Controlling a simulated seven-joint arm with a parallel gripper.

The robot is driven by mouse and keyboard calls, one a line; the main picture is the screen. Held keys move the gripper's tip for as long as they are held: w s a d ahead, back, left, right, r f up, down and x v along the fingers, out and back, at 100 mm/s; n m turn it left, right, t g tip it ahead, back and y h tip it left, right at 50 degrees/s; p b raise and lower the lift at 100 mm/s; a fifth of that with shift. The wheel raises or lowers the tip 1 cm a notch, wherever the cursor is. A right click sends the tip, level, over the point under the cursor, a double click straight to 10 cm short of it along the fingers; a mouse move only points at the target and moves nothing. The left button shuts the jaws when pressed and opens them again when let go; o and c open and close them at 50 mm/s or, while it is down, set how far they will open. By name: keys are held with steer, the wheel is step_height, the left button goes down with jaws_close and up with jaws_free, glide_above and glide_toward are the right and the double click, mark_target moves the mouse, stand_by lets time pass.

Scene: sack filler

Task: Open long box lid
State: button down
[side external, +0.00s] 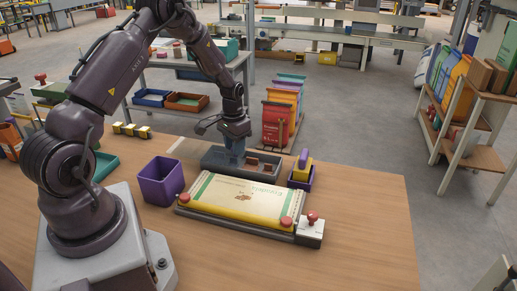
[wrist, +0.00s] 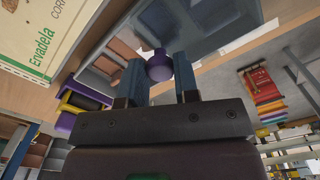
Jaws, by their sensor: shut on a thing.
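The long grey box (side external: 213,160) stands on the wooden table behind the sack, with small brown pieces (side external: 268,167) showing in its right part. In the wrist view a grey, glossy lid-like panel (wrist: 215,25) carries a purple knob (wrist: 158,66). My gripper (side external: 234,156) points down over the left-middle part of the box. In the wrist view its two blue fingers (wrist: 158,75) stand on either side of the knob and are shut on it. The knob is hidden in the side view. I cannot tell whether the lid is raised from the box.
A cream and yellow sack (side external: 235,198) lies on a dark flat machine in front, with a red button (side external: 312,217) at its right. A purple bin (side external: 161,181) stands left of the box; a small purple container (side external: 301,178) with a yellow item stands right. The table's right side is clear.

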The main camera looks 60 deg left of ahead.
mark_target(204, 150)
steer(key=s+a, duration=0.7)
steer(key=shift+s+a, duration=0.1)
steer(key=shift+a, duration=0.05)
steer(key=c, duration=0.8)
jaws_free()
steer(key=shift+c, duration=0.2)
step_height(204, 150, up, 13)
